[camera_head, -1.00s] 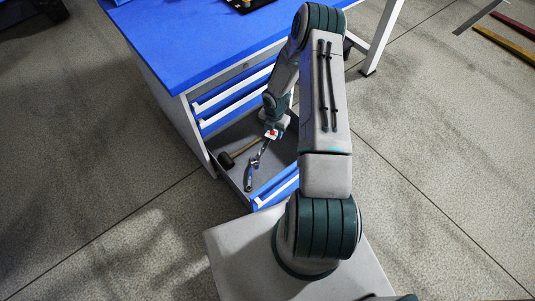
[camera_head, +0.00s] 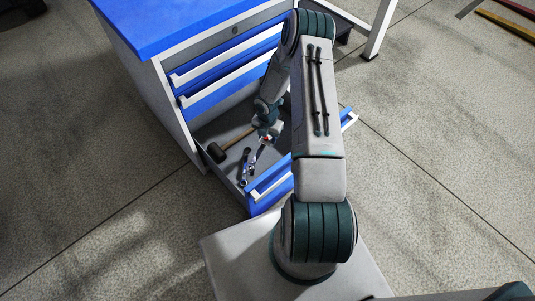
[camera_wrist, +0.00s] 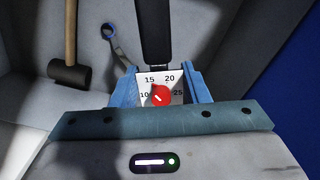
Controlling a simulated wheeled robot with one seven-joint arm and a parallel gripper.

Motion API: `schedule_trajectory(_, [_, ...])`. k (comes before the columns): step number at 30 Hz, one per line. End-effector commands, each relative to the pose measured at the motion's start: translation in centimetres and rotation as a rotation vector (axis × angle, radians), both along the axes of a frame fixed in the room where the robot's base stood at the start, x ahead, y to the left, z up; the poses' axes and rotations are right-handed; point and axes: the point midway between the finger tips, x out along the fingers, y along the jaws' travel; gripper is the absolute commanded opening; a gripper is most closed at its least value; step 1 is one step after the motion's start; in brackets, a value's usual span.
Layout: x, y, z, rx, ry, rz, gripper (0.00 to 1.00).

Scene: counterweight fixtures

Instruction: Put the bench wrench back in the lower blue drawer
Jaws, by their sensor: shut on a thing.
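My gripper (camera_head: 266,137) is low over the open lower blue drawer (camera_head: 268,188). In the wrist view my gripper (camera_wrist: 160,88) is shut on a tool with a black bar (camera_wrist: 154,35), a white scale plate and a red knob; I take it for the bench wrench. The held wrench (camera_head: 255,158) also shows in the head view, inside the drawer's outline. I cannot tell whether it touches the drawer floor. The arm hides part of the drawer.
In the drawer lie a mallet (camera_head: 216,152) with a wooden handle and a ring spanner (camera_head: 245,164), left of the held wrench. The mallet (camera_wrist: 70,73) and spanner (camera_wrist: 115,45) show in the wrist view. Upper drawers (camera_head: 225,72) are shut under the blue bench top (camera_head: 185,18).

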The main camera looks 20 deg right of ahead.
Motion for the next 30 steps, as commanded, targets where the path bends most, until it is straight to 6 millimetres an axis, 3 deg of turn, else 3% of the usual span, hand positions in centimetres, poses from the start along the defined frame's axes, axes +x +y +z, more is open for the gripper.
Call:
schedule_trajectory(1, [0.1,0.0,-2.3,0.000,-0.001,0.000,0.00])
schedule_trajectory(9, [0.1,-0.1,-6.6,0.000,-0.001,-0.002,0.00])
schedule_trajectory(22, [0.0,-0.1,-8.3,0.000,-0.001,-0.001,0.00])
schedule_trajectory(30, [0.0,-0.1,-10.8,-0.001,-0.001,-0.001,0.00])
